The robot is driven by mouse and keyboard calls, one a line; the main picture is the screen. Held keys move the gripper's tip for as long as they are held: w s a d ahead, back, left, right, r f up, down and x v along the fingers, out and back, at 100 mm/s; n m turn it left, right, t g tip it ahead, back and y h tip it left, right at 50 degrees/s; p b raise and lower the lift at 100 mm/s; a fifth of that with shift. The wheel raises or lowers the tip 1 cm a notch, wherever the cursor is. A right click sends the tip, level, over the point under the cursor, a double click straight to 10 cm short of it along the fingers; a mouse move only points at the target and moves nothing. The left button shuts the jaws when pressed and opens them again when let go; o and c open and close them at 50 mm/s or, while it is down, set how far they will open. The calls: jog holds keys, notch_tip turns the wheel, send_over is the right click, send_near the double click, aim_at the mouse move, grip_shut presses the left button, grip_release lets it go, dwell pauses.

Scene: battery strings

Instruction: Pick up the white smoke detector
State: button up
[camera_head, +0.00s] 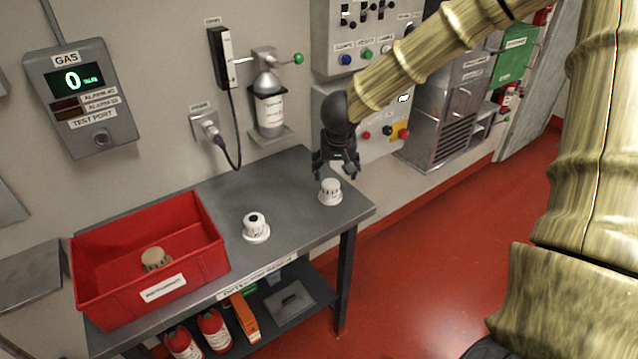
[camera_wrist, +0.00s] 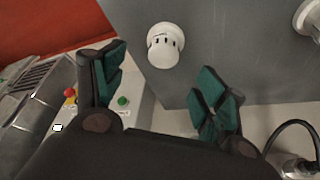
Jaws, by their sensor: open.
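A white round detector (camera_head: 330,191) with small dark slots around its head sits on the grey table near its right end. It also shows in the wrist view (camera_wrist: 165,45), beyond and between the two fingers. My gripper (camera_head: 335,173) is open and empty, just above and behind this detector, apart from it. Its two green-padded fingers (camera_wrist: 163,82) are spread in the wrist view. A second white detector (camera_head: 255,226) with a dark centre on top stands further left on the table. Part of it shows at the wrist view's right edge (camera_wrist: 309,17).
A red bin (camera_head: 200,258) at the table's left end holds a beige detector (camera_head: 156,259). A pump-like bottle (camera_head: 268,112), a charger with a cable (camera_head: 206,124) and a control panel (camera_head: 350,102) are on the wall behind. The tabletop (camera_head: 290,214) between the detectors is clear.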

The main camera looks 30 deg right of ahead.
aim_at(331, 183)
jog(key=x, duration=0.5)
jog(key=shift+w+a, duration=0.15)
jog(key=shift+w, duration=0.25)
jog(key=shift+f, duration=0.4)
jog(key=shift+w+x, duration=0.2)
jog(key=shift+x, duration=2.2)
jog(key=shift+r, duration=0.1)
jog(key=c, duration=1.1)
jog(key=shift+c, duration=0.2)
